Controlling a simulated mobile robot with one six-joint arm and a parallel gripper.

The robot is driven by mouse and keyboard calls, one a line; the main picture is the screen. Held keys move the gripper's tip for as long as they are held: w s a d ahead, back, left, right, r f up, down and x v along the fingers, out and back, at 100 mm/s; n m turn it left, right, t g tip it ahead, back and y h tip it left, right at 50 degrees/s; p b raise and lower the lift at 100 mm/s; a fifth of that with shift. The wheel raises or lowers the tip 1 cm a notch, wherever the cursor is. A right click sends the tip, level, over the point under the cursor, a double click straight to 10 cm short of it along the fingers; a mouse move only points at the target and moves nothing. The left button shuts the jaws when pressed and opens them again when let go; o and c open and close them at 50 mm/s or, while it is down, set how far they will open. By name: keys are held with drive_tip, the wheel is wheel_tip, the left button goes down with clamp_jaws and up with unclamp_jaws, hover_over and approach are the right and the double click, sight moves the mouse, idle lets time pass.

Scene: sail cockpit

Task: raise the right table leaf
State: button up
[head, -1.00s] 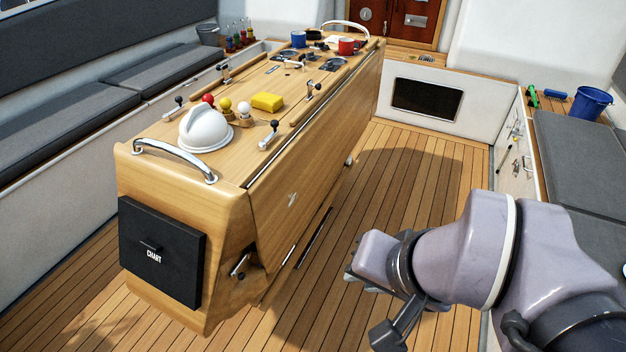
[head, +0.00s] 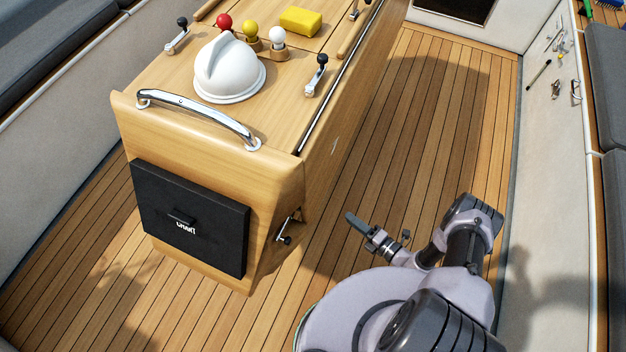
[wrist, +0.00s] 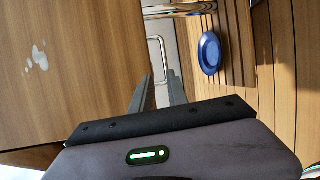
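The wooden cockpit table (head: 275,120) stands left of centre in the head view. Its right leaf (head: 335,150) hangs down along the table's right side, seen steeply from above. In the wrist view the leaf (wrist: 70,65) is a broad wood panel at left with whitish marks. My gripper (head: 360,224) is over the floor to the right of the table, apart from the leaf. In the wrist view the gripper (wrist: 160,82) shows two fingers with an empty gap between them. A metal lever (head: 285,238) sits low at the table's near right corner.
A white dome (head: 228,70), a chrome rail (head: 195,112), coloured knobs and a yellow sponge (head: 300,21) are on the table. A black chart box (head: 190,220) is on its end. Teak floor (head: 430,130) is open between table and right bench. A blue oval thing (wrist: 209,53) shows beyond.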

drive_tip(key=f+b+x, duration=0.1)
drive_tip(key=b+x, duration=0.2)
drive_tip(key=x, duration=1.4)
drive_tip(key=shift+s+a+m+b, duration=0.2)
drive_tip(key=shift+a+m+b, duration=0.1)
drive_tip(key=shift+m+b, duration=0.1)
clamp_jaws()
drive_tip(key=shift+f, duration=0.1)
idle(0.3)
